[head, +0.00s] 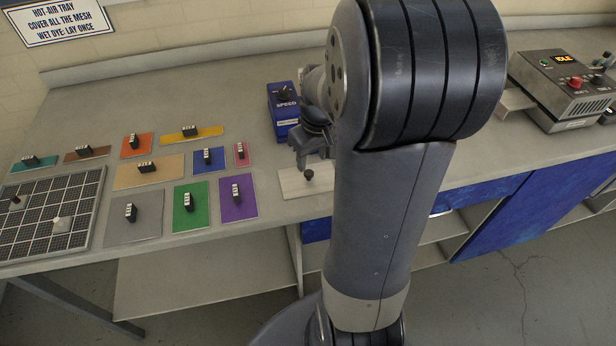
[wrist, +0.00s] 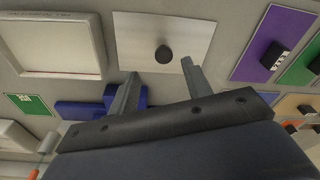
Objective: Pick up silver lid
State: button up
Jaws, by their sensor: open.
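The silver lid (head: 296,184) is a flat, pale metal plate with a round black knob, lying on the bench near its front edge in the head view. In the wrist view the silver lid (wrist: 140,33) fills the upper middle, its knob standing on the plate. My gripper (head: 309,158) is just behind the knob in the head view. In the wrist view my gripper (wrist: 160,68) is open and empty, its two fingers pointing toward the knob, with the knob beyond the fingertips. My arm hides the lid's right part in the head view.
A purple plate (head: 247,205) with a black handle lies left of the lid, among several coloured plates. A blue SPEED box (head: 284,120) stands behind the lid. A black mesh tray (head: 35,222) is at far left. A white square tray (wrist: 52,45) shows in the wrist view.

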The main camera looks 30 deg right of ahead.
aim_at(309, 173)
jog(key=f, duration=0.4)
jog(key=shift+w+a+f, duration=0.3)
jog(key=shift+a+f, duration=0.05)
jog(key=shift+f, duration=0.05)
jog(key=shift+c, duration=0.4)
grip_shut()
